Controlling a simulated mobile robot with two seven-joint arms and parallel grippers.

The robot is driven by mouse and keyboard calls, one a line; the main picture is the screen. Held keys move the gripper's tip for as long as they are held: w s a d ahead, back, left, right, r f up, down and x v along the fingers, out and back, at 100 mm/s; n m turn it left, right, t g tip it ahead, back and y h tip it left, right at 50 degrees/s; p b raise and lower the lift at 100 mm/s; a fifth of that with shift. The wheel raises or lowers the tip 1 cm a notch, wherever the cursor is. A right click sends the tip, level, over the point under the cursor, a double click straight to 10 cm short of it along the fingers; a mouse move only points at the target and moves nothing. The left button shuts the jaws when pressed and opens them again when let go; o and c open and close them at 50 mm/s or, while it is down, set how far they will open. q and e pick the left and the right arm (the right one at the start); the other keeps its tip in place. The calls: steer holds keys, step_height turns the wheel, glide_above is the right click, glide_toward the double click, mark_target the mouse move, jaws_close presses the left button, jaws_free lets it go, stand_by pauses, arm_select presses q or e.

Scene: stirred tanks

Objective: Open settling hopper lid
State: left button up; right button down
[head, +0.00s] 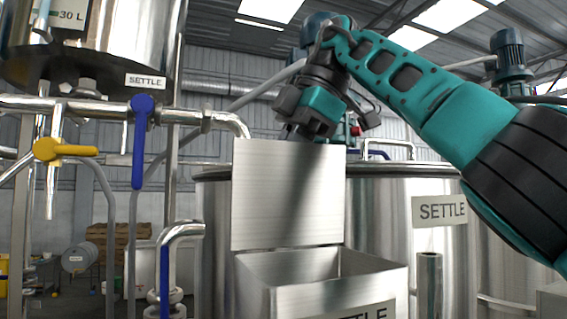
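The settling hopper (300,265) is a brushed steel box at the bottom middle, with a label ending in "TLE" on its front. Its flat square lid (285,200) stands upright at the hopper's back edge, so the hopper mouth is open. My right gripper (289,131) is at the lid's top edge, seemingly just behind it. The fingertips are dark and partly hidden there, so I cannot tell whether they are open or touch the lid. My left gripper is out of view.
A large steel tank labelled SETTLE (390,240) stands behind the hopper. Left are pipes with a blue valve handle (139,150) and a yellow valve handle (65,150), below a raised vessel (115,45). A short vertical pipe (429,285) stands right of the hopper.

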steer(key=shift+f, duration=0.15)
stand_by(0.3)
steer(key=c, duration=1.5)
jaws_free()
steer(key=shift+w, duration=0.1)
steer(key=shift+a, duration=0.1)
